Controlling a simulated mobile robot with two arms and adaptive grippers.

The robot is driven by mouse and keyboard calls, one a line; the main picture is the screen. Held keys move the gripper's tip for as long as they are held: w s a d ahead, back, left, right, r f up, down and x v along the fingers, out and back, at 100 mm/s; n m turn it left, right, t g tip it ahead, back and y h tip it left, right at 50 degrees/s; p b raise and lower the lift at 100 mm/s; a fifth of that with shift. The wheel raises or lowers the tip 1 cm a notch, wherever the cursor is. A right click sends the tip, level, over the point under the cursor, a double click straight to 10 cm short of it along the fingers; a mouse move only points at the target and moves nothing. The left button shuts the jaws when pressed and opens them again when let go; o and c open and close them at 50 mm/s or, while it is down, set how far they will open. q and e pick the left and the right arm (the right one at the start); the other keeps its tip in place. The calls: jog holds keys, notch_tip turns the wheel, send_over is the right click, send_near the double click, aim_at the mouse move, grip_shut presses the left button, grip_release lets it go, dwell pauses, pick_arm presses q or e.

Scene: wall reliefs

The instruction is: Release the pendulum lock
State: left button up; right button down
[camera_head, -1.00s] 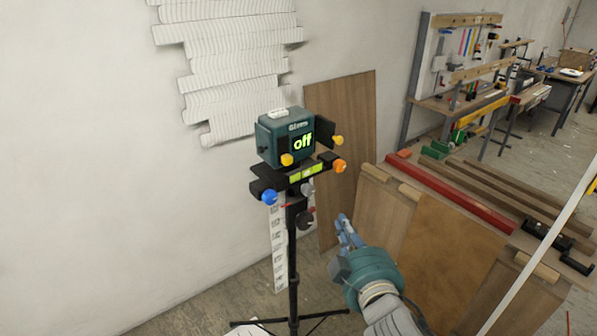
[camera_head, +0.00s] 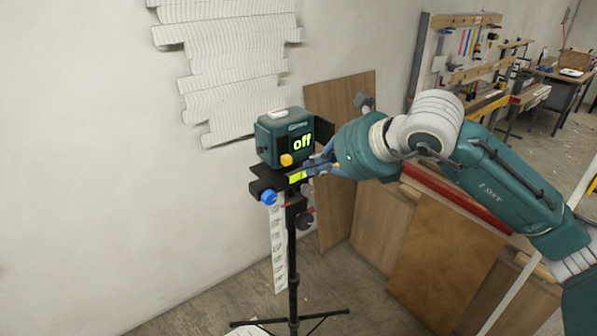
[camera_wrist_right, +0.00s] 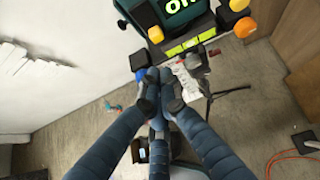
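A dark teal laser level (camera_head: 270,143) with a green "off" display stands on a tripod mount. A yellow knob (camera_head: 286,160) is on its near lower front, and a blue knob (camera_head: 268,197) is on the mount below. My right gripper (camera_head: 311,168) is at the right side of the mount and hides the orange knob in the head view. In the right wrist view the orange knob (camera_wrist_right: 245,27) is clear of my fingers, and the fingertips (camera_wrist_right: 159,80) meet with nothing visible between them. The blue knob (camera_wrist_right: 141,75) shows just beside the fingertips. My left gripper is out of view.
The tripod (camera_head: 293,270) stands on the floor before a pale wall with a ribbed relief (camera_head: 240,60). Wooden boards (camera_head: 440,260) and a red beam (camera_head: 455,195) are at the right. A workbench (camera_head: 470,100) stands behind. The floor at lower left is open.

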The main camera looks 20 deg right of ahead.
jog(key=shift+w+d+r+h, duration=0.15)
jog(key=shift+d+h, duration=0.25)
jog(key=shift+d, duration=0.25)
jog(key=p, duration=0.4)
send_near(291, 173)
jog(key=x, duration=0.5)
jog(key=shift+x, duration=0.8)
